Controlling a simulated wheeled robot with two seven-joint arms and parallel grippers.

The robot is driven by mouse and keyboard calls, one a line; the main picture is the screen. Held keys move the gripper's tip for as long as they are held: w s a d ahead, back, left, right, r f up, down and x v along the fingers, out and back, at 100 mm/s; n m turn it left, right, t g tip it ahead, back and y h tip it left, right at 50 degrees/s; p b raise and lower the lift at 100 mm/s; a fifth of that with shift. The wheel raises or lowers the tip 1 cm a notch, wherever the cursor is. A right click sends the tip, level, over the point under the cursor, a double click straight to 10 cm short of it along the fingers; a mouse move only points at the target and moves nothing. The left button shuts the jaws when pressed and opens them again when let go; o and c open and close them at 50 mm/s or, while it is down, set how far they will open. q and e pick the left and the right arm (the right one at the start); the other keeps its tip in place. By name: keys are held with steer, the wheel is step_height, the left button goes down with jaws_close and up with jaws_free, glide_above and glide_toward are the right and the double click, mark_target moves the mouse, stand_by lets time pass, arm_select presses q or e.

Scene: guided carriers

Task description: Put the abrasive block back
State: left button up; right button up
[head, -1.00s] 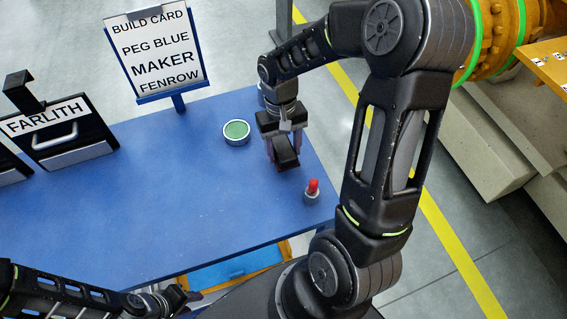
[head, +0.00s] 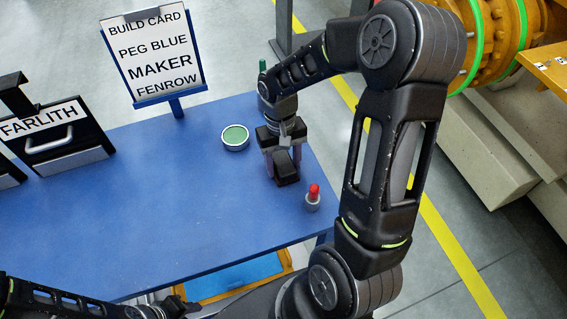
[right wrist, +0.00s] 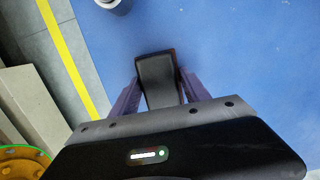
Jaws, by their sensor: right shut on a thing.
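The abrasive block appears to be the dark, near-black block (head: 286,167) between the fingers of my right gripper (head: 281,158). In the right wrist view the block (right wrist: 157,80) sits between the two purple fingers of the gripper (right wrist: 158,90), its far end sticking out past them. The block is low over the blue table (head: 180,205); I cannot tell whether it touches the top. My left gripper (head: 168,304) is partly in view at the lower left, and its jaws are not clear.
A round dish with a green inside (head: 235,138) stands left of the right gripper. A red-topped grey peg (head: 313,197) stands near the right edge. A build card (head: 155,52) reads PEG BLUE, MAKER FENROW. A black drawer box labelled FARLITH (head: 62,141) stands at left. The table's middle is clear.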

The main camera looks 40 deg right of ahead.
mark_target(281, 158)
steer(key=o, duration=1.3)
steer(key=shift+f, duration=0.1)
steer(key=r+p, duration=0.2)
steer(key=r, duration=0.1)
steer(key=w+r+p, duration=0.1)
steer(key=r+p, duration=0.2)
steer(key=r, duration=0.1)
steer(key=r+p, duration=0.3)
steer(key=r, duration=0.1)
steer(key=shift+w+d, duration=0.15)
steer(key=shift+w+r, duration=0.1)
steer(key=shift+r, duration=0.55)
